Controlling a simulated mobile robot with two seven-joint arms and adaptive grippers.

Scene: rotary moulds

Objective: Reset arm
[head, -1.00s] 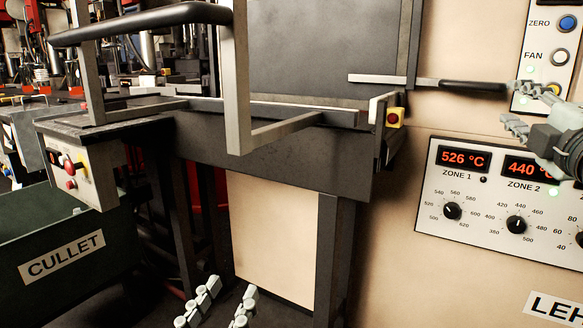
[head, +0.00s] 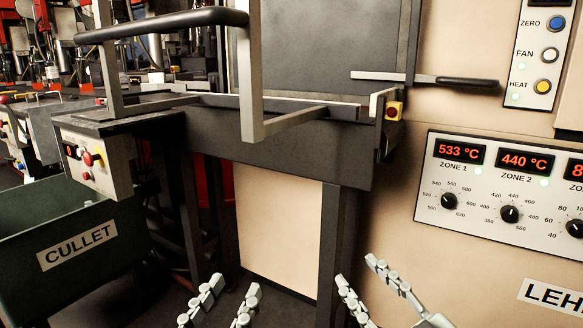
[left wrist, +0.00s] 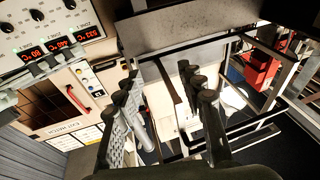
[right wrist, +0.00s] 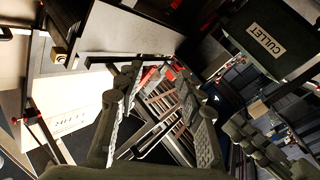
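My left gripper (head: 233,288) is low in the head view, left of centre, with its two fingers apart and nothing between them. In the left wrist view its fingers (left wrist: 165,95) are spread and empty. My right gripper (head: 357,270) is low, right of centre, in front of the beige oven wall, also open and empty. In the right wrist view its fingers (right wrist: 160,85) stand apart with nothing held. Both grippers are side by side, apart, and touch nothing that I can see.
The control panel (head: 470,205) reads 533 °C and 440 °C for zones 1 and 2. The FAN and HEAT buttons (head: 543,86) are above it. A dark-handled lever (head: 465,84) lies across the wall. A metal bar frame (head: 248,80) and the green CULLET bin (head: 118,228) are at left.

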